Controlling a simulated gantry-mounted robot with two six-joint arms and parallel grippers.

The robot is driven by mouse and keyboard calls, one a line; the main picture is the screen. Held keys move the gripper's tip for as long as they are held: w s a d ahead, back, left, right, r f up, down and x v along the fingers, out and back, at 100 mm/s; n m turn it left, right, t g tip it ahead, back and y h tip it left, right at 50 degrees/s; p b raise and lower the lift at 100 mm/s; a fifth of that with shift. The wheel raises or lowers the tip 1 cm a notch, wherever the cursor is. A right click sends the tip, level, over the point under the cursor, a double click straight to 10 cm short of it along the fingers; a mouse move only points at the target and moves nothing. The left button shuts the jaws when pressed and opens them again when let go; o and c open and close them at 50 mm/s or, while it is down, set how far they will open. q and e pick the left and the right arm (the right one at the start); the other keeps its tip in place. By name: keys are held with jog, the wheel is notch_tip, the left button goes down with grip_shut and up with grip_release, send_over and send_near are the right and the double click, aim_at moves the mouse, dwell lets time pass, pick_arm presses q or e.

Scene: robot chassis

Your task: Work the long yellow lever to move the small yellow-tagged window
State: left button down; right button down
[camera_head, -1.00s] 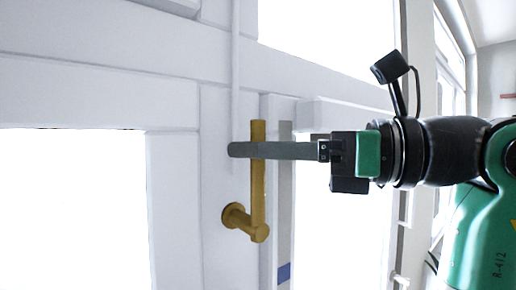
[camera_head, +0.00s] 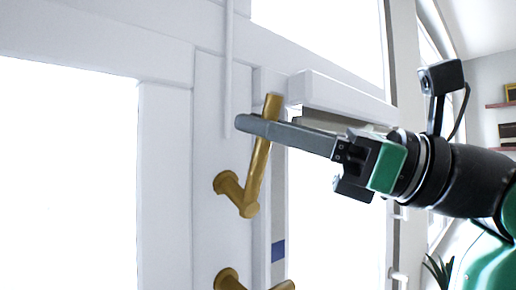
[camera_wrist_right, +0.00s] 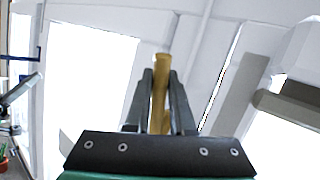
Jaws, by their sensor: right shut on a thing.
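A long yellow-gold lever (camera_head: 258,165) is mounted on the white window frame in the head view. It points up from its round base and leans a little to the right. My right gripper (camera_head: 250,124) reaches in from the right and is shut on the lever's upper part. In the right wrist view the lever (camera_wrist_right: 160,85) stands between the two fingers (camera_wrist_right: 160,95). A second gold handle (camera_head: 232,280) shows partly at the bottom edge of the head view. A yellow tag is not visible. My left gripper is not in view.
White window frame bars (camera_head: 165,180) surround bright panes. A thin white rod (camera_head: 228,70) hangs above the lever. A blue mark (camera_head: 278,251) is on a grey strip at lower right. Shelves (camera_head: 505,104) stand on the far right wall.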

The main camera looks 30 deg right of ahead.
jog(key=shift+s+f+n+t+y+b, duration=0.25)
jog(key=shift+s+f+n+y+b, duration=0.15)
jog(key=shift+f+n+y+b, duration=0.35)
jog(key=shift+s+f+n+t+y+b, duration=0.3)
jog(key=shift+f+n+y+b, duration=0.2)
jog(key=shift+b, duration=0.35)
jog(key=c, duration=0.8)
grip_release()
jog(key=shift+o, duration=0.2)
jog(key=shift+d, duration=0.1)
jog(key=b+v, duration=0.3)
jog(key=v, duration=0.8)
jog(key=shift+s+d+b, duration=0.2)
jog(key=shift+s+b, duration=0.05)
jog(key=shift+b, duration=0.05)
jog(key=shift+f, duration=0.1)
